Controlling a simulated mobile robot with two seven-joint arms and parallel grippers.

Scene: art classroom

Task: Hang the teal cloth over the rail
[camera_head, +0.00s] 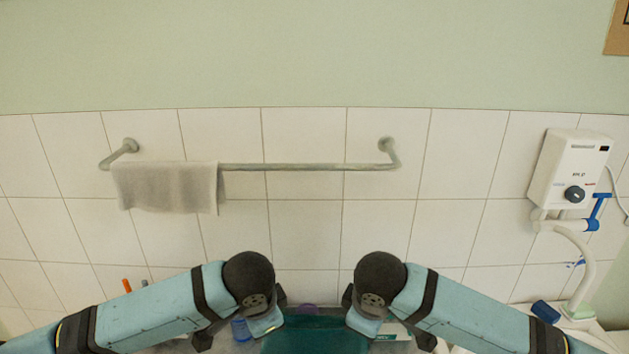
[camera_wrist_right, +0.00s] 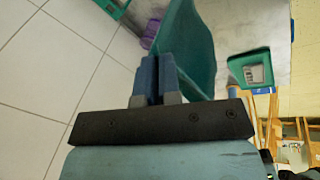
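The grey metal rail (camera_head: 300,167) is fixed to the tiled wall. The teal cloth (camera_head: 315,336) is low at the bottom centre of the head view, spread between my two grippers and well below the rail. In the right wrist view my right gripper (camera_wrist_right: 157,66) has its fingers close together on the edge of the teal cloth (camera_wrist_right: 188,42). My left gripper (camera_head: 268,328) is at the cloth's left side in the head view; its fingertips are hidden by its own wrist, so its grip does not show.
A grey-white towel (camera_head: 165,188) hangs over the rail's left end; the rail to its right is bare. A white water heater (camera_head: 570,170) with a tap (camera_head: 580,270) is at right. A green-framed box (camera_wrist_right: 252,70) and a purple object (camera_wrist_right: 151,30) stand near the cloth.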

